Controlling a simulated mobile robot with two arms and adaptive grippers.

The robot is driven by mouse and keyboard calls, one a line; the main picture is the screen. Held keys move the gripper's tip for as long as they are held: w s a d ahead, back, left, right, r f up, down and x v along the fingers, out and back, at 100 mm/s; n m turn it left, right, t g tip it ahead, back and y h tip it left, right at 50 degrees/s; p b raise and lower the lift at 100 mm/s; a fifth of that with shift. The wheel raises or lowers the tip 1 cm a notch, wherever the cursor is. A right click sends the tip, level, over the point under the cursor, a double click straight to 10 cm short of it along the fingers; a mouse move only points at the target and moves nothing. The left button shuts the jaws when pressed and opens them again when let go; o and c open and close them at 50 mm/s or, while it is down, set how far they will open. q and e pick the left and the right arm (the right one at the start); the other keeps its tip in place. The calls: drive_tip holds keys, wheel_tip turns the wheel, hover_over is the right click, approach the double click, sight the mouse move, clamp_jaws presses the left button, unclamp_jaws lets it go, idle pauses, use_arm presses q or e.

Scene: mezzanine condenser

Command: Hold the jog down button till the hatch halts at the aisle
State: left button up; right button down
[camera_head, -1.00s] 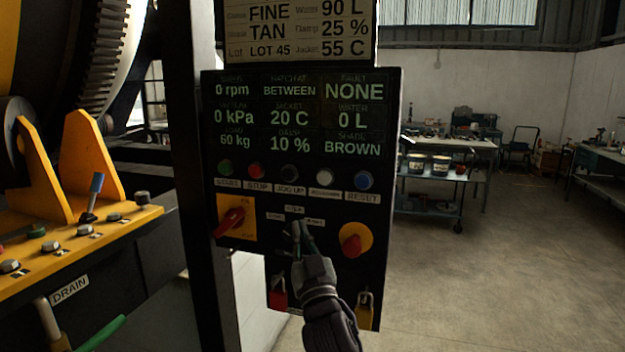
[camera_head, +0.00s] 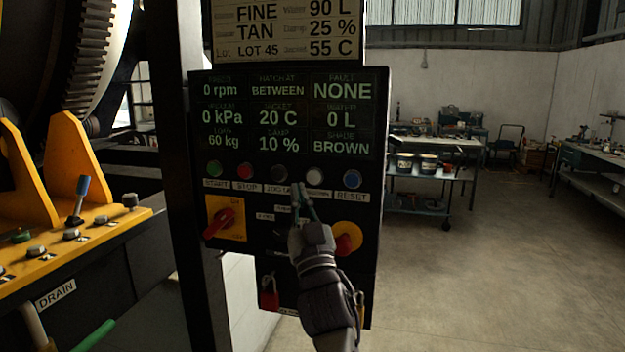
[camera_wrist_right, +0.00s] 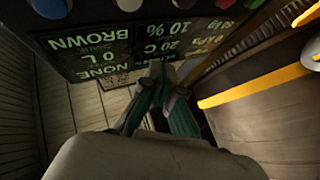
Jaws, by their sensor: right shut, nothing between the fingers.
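The control panel (camera_head: 232,258) has a row of buttons under its display. The white button (camera_head: 315,174) sits between the black button (camera_head: 279,174) and the blue RESET button (camera_head: 352,179); its label, partly covered, is hard to read. The black one's label reads JOG UP. My right gripper (camera_head: 297,190) is shut and empty, its fingertips just below and between the black and white buttons. I cannot tell whether they touch the panel. In the right wrist view my fingers (camera_wrist_right: 158,85) point at the upside-down display. The hatch display (camera_head: 277,90) reads BETWEEN. My left gripper is out of view.
A red rotary switch (camera_head: 219,222) on a yellow plate and a red knob (camera_head: 346,238) lie below the buttons. A padlock (camera_head: 269,293) hangs lower. A yellow console (camera_head: 75,240) with a blue-tipped lever stands left. Open floor lies right.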

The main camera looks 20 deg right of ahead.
sight(314, 177)
drive_tip(key=shift+w+d+b, duration=0.2)
drive_tip(key=shift+w+d, duration=0.45)
drive_tip(key=shift+w, duration=0.3)
drive_tip(key=shift+w+d+b, duration=0.15)
drive_tip(key=shift+w+d, duration=0.55)
drive_tip(key=shift+w, duration=0.3)
drive_tip(key=shift+w+d+b, duration=0.2)
drive_tip(key=shift+w+d, duration=0.45)
drive_tip(key=shift+w, duration=0.3)
drive_tip(key=shift+w+d, duration=0.25)
drive_tip(key=shift+w, duration=0.05)
drive_tip(key=shift+w+d, duration=0.25)
drive_tip(key=shift+w, duration=0.1)
idle(2.6)
drive_tip(key=shift+s+a, duration=0.5)
drive_tip(key=shift+s, duration=0.2)
